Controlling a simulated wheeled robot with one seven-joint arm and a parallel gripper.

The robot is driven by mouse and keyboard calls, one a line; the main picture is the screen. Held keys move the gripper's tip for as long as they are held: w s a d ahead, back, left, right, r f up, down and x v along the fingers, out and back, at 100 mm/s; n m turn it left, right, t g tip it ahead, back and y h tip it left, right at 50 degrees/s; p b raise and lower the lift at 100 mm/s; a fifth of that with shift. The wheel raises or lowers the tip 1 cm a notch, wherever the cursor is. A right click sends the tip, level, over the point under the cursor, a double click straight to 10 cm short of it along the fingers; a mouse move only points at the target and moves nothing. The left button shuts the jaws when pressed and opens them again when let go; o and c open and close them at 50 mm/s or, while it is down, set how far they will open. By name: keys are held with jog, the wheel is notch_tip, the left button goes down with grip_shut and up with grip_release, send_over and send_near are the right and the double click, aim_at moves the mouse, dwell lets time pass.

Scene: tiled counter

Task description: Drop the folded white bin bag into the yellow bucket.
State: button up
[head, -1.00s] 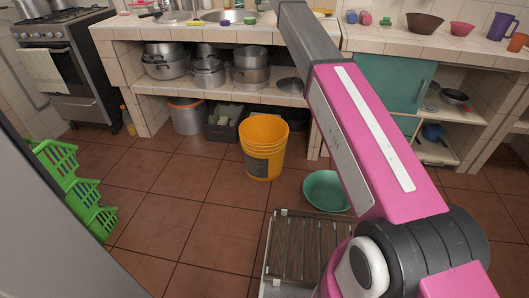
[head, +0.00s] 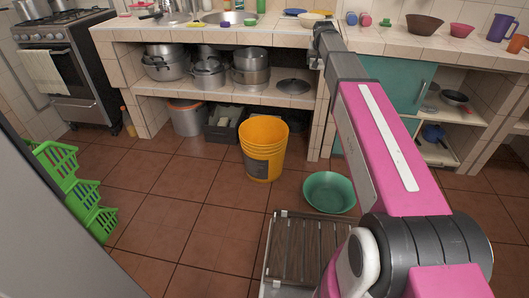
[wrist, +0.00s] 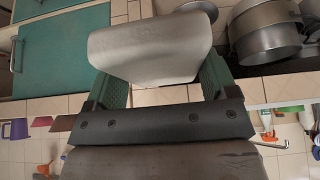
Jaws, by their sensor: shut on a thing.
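The folded white bin bag (wrist: 150,52) shows as a pale, rounded bundle in the wrist view. My gripper (wrist: 162,82) is shut on it, with a green finger at each side. The head view shows the end of my arm over the counter's front edge, right of the sink; the bag cannot be made out there. The yellow bucket (head: 262,150) stands upright on the floor in front of the lower shelf, below and left of my arm's end. Its inside bottom is hidden.
A green basin (head: 329,192) lies on the floor right of the bucket. A slatted rack (head: 308,250) is nearer. The counter (head: 290,37) and pot shelf (head: 215,88) rise behind. Green baskets (head: 75,190) are at left. Floor left of the bucket is clear.

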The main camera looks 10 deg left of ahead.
jog(key=s+d+f, duration=0.7)
jog(key=s+f, duration=0.2)
jog(key=s, duration=0.3)
jog(key=w+a+f, duration=1.1)
jog(key=a+f, duration=0.5)
jog(key=w+a+f, duration=1.1)
jog(key=a+f, duration=0.5)
notch_tip(320, 180, down, 6)
jog(key=shift+d, duration=0.1)
jog(key=o, duration=0.8)
